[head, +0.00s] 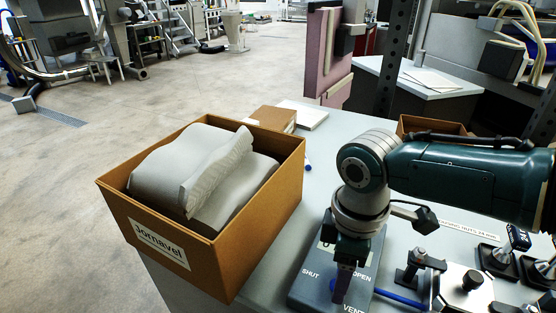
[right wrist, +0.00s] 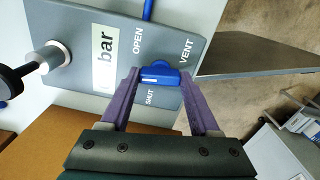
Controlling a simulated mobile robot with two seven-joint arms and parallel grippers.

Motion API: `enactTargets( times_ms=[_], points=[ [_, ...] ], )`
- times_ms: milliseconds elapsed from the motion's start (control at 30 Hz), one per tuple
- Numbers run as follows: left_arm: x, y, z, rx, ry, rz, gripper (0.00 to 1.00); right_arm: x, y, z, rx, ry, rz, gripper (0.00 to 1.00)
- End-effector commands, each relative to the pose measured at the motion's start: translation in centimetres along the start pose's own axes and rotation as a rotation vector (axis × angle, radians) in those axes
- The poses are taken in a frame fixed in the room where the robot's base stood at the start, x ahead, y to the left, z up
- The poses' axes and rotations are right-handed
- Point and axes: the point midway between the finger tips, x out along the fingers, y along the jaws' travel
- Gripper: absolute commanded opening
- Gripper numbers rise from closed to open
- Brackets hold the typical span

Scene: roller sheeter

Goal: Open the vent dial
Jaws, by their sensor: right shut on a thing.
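The vent dial is a small blue knob (right wrist: 160,74) with a white mark, on a grey panel (head: 307,291) lettered OPEN, SHUT and VENT. In the right wrist view the grey panel (right wrist: 85,75) also shows a gauge face reading "bar". My right gripper (head: 343,285) points down at the panel, and its purple fingers (right wrist: 160,80) are shut on the dial from both sides. In the head view the fingers mostly hide the dial. In the wrist view the white mark lies on the dial's left part; its exact setting is hard to tell. My left gripper is out of view.
A brown box (head: 215,262) labelled "Jornavel" with grey padded bags stands left of the panel. A blue hose (head: 400,298) runs right from the panel. Clamps and metal fittings (head: 470,280) crowd the bench at right.

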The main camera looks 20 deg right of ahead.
Motion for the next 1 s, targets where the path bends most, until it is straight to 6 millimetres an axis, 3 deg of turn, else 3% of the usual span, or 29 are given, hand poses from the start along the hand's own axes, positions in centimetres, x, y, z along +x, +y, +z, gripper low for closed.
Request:
enactTargets(
  times_ms=[400, 900, 933, 1000],
  points=[
    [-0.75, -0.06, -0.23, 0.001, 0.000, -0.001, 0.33, -0.11, -0.07, -0.12, 0.155, 0.002, -0.002, 0.07],
    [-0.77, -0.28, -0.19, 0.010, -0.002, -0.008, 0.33, -0.08, -0.04, -0.12, 0.172, 0.003, -0.002, 0.07],
    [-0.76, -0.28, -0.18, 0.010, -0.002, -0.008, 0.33, -0.08, -0.04, -0.12, 0.171, 0.003, -0.002, 0.66],
    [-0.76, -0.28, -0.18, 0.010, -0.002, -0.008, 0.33, -0.07, -0.03, -0.11, 0.171, 0.002, -0.002, 0.74]
  ],
)
